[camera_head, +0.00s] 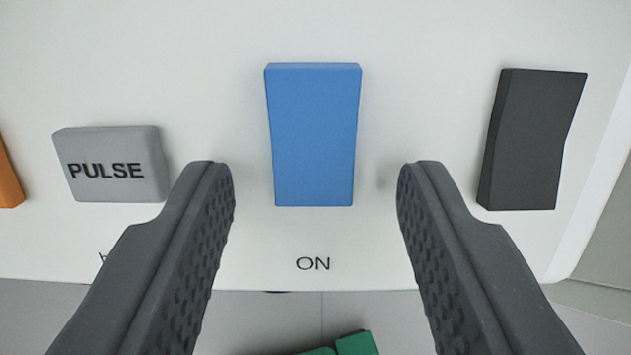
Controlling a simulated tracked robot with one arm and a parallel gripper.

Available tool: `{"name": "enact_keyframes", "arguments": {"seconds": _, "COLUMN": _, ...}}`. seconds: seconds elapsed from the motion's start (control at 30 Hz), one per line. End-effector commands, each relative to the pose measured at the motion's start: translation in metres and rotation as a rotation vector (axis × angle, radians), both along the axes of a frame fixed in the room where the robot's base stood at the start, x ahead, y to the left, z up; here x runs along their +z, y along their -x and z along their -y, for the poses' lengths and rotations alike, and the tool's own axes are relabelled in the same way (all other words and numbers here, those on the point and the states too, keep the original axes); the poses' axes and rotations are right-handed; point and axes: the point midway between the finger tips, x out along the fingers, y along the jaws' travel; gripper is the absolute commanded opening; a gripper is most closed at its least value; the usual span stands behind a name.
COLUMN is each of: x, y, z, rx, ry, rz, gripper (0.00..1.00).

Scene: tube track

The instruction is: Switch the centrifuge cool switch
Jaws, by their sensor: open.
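A blue rectangular rocker switch (313,135) sits on the white centrifuge panel (420,40), with the label "ON" printed below it. It is the only blue control, and no text reading "cool" shows, so I cannot tell from a label that it is the cool switch. My gripper (315,170) is open, with one dark textured finger on each side of the blue switch's lower part. A gap shows between each finger and the switch. The fingers hide parts of the panel's lower edge.
A grey "PULSE" button (112,165) is left of the left finger, and an orange control (8,180) is at the left edge. A black rocker switch (530,140) is close to the right finger. A green object (355,344) lies below the panel on the grey tiled surface.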

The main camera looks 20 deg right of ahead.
Motion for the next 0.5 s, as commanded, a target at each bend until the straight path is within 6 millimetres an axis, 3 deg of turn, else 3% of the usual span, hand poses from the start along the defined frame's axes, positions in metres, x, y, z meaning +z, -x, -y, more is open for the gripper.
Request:
{"name": "enact_keyframes", "arguments": {"seconds": 0.23, "x": -0.0002, "y": -0.0005, "z": -0.0003, "rx": 0.001, "ry": 0.001, "rz": 0.0, "gripper": 0.44}}
{"name": "enact_keyframes", "arguments": {"seconds": 0.4, "x": -0.0002, "y": -0.0005, "z": -0.0004, "rx": 0.001, "ry": 0.0, "rz": 0.0, "gripper": 0.0}}
{"name": "enact_keyframes", "arguments": {"seconds": 0.5, "x": -0.0002, "y": -0.0005, "z": -0.0004, "rx": 0.001, "ry": 0.0, "rz": -0.001, "gripper": 0.0}}
